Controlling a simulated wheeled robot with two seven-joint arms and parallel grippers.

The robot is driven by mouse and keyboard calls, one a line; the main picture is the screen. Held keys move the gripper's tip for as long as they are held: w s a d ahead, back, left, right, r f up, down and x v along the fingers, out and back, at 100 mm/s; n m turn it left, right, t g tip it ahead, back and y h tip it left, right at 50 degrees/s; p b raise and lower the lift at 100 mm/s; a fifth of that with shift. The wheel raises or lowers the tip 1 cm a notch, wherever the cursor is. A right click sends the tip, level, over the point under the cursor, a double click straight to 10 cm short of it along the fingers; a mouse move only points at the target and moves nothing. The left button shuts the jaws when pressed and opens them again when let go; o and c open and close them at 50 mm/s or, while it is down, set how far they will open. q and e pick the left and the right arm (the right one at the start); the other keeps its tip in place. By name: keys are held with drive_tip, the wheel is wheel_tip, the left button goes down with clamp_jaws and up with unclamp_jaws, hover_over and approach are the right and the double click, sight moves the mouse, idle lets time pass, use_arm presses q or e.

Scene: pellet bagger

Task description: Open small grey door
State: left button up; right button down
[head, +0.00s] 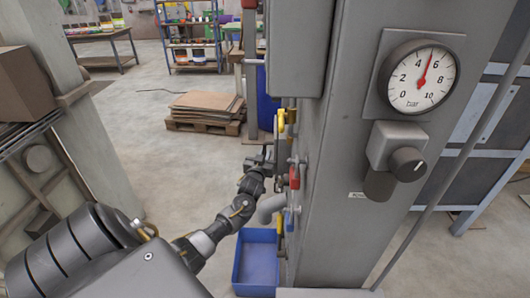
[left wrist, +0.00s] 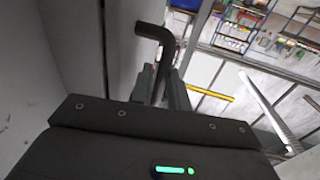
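In the left wrist view a dark bent handle (left wrist: 152,33) stands out from a grey upright surface (left wrist: 120,45), which may be the small grey door; its outline cannot be made out. My left gripper (left wrist: 163,85) has one finger on each side of the handle's bar; whether the fingers press on it is unclear. In the head view my left gripper (head: 262,160) is at the left side of the grey machine column (head: 345,200), near its valves and pipes. The door face is not clearly visible there. My right gripper is not in view.
Red (head: 294,177) and yellow (head: 281,121) valve handles and a grey pipe (head: 271,207) are close beside my left gripper. A blue bin (head: 257,262) is below. A pressure gauge (head: 419,77) and a black knob (head: 407,164) are on the column.

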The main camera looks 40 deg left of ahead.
use_arm(q)
drive_tip(key=shift+w+a, duration=0.35)
drive_tip(key=shift+w, duration=0.2)
clamp_jaws()
